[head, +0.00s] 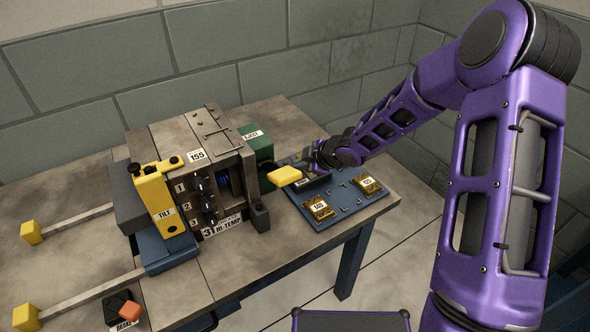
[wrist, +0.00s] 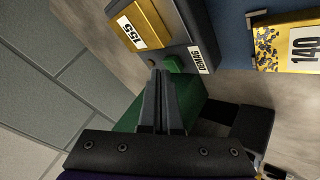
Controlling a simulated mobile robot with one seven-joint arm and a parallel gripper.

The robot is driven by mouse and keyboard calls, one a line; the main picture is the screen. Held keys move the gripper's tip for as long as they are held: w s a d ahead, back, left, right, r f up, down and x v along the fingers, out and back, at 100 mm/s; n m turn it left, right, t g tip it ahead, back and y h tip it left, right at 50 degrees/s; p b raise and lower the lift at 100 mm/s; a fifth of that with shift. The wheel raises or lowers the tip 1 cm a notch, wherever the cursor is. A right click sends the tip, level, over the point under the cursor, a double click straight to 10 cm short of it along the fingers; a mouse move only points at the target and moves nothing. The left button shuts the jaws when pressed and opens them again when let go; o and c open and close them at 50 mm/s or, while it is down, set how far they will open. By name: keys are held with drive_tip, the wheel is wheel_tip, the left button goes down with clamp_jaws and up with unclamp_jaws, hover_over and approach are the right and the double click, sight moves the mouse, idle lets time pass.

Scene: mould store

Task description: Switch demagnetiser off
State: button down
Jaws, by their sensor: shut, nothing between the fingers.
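The demagnetiser (wrist: 190,35) is a dark grey box in the wrist view with a label at its lower edge. A small green switch (wrist: 175,63) sits on it beside the label. In the head view the demagnetiser (head: 318,181) is small and partly hidden by my wrist. My gripper (wrist: 161,72) is shut and empty, with its fingertips right beside the green switch. I cannot tell whether they touch it. In the head view my gripper (head: 314,160) is over the back of the blue board, its fingers hard to make out.
A yellow mould marked 155 (wrist: 140,25) rests on the demagnetiser. Moulds 140 (head: 319,208) and 125 (head: 369,185) lie on the blue board (head: 340,215). A green eject unit (head: 258,143) and a yellow block (head: 285,175) stand close left of my gripper.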

wheel_tip(320, 180, up, 6)
drive_tip(key=p, duration=0.6)
idle(0.4)
